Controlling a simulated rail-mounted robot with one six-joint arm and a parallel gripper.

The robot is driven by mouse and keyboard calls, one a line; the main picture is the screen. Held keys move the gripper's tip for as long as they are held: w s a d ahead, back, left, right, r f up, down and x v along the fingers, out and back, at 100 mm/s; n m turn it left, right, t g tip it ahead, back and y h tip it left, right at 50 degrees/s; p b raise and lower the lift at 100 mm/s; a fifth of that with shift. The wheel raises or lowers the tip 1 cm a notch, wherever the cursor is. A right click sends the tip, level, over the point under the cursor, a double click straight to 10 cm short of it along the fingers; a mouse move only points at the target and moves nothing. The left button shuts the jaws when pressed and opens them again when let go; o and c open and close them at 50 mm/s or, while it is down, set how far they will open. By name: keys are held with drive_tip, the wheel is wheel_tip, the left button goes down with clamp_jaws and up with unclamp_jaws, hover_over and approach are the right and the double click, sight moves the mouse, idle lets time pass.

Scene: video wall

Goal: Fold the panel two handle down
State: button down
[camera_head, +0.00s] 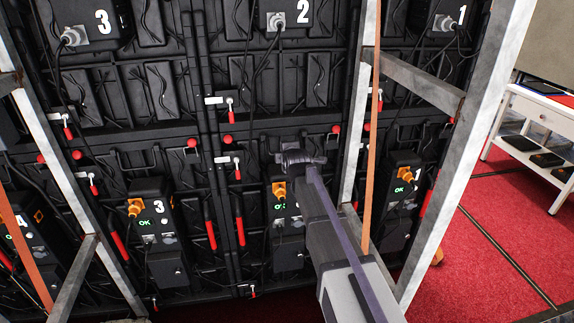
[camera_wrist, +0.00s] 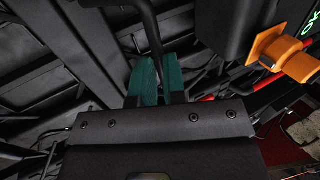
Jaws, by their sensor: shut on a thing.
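The lower middle panel carries a black control box (camera_head: 287,240) with an orange plug and a green OK light; my arm hides part of its front. My gripper (camera_head: 300,158) is at the top of this box, in front of the black panel frame. In the wrist view, the green finger pads of my gripper (camera_wrist: 157,82) are shut on a dark handle bar (camera_wrist: 152,35). The bar rises from between the pads toward the top of the picture. Its ends and angle are hard to make out against the black frame.
An orange plug (camera_wrist: 285,57) is close on the right in the wrist view. Metal posts (camera_head: 358,100) stand either side of my arm, with an orange strap (camera_head: 371,150) close to its right. Red-handled latches (camera_head: 237,168) and hanging cables surround the panel. A white shelf (camera_head: 530,110) stands at right.

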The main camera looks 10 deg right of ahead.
drive_tip(key=f+t+b, duration=0.2)
drive_tip(key=b, duration=0.1)
drive_tip(key=shift+w+f, duration=0.25)
drive_tip(key=shift+w, duration=0.1)
drive_tip(key=w+f+t+b, duration=0.1)
drive_tip(key=t+b, duration=0.1)
drive_tip(key=b, duration=0.3)
drive_tip(key=w+t+b, duration=0.1)
drive_tip(key=t+b, duration=0.1)
drive_tip(key=b, duration=0.1)
drive_tip(key=shift+f, duration=0.15)
drive_tip(key=shift+w+t+b, duration=0.2)
drive_tip(key=shift+t+b, duration=0.3)
drive_tip(key=shift+b, duration=0.1)
drive_tip(key=shift+r, duration=0.2)
drive_tip(key=c, duration=1.2)
unclamp_jaws()
drive_tip(key=s, duration=0.3)
drive_tip(key=s+f+b, duration=0.1)
drive_tip(key=s, duration=0.3)
drive_tip(key=s+f+b, duration=0.1)
drive_tip(key=s, duration=0.2)
drive_tip(key=shift+s+f, duration=0.15)
drive_tip(key=shift+s, duration=0.1)
